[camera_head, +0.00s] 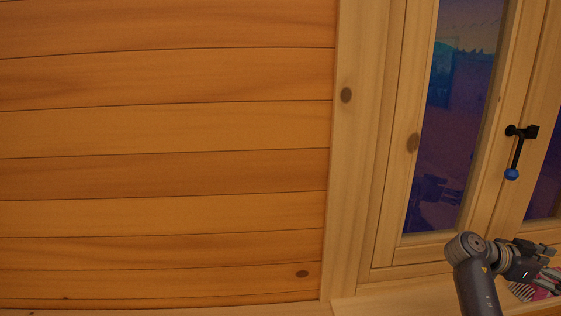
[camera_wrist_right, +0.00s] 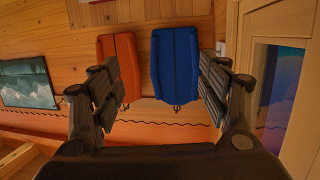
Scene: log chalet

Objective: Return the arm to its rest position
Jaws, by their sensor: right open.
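My right gripper (camera_head: 548,268) is at the lower right edge of the head view, in front of the lower part of the window. In the right wrist view the same gripper (camera_wrist_right: 160,88) has its fingers spread wide apart. Nothing is held between them. An orange object (camera_wrist_right: 120,68) and a blue object (camera_wrist_right: 176,65) appear between the fingers but farther off, against the wood wall. My left gripper is not in view.
The window (camera_head: 462,110) has a black handle with a blue knob (camera_head: 512,174), above my right gripper. A pink striped item (camera_head: 530,291) lies beneath the gripper, partly hidden. A plank wall (camera_head: 160,130) fills the left. A framed picture (camera_wrist_right: 28,83) hangs in the wrist view.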

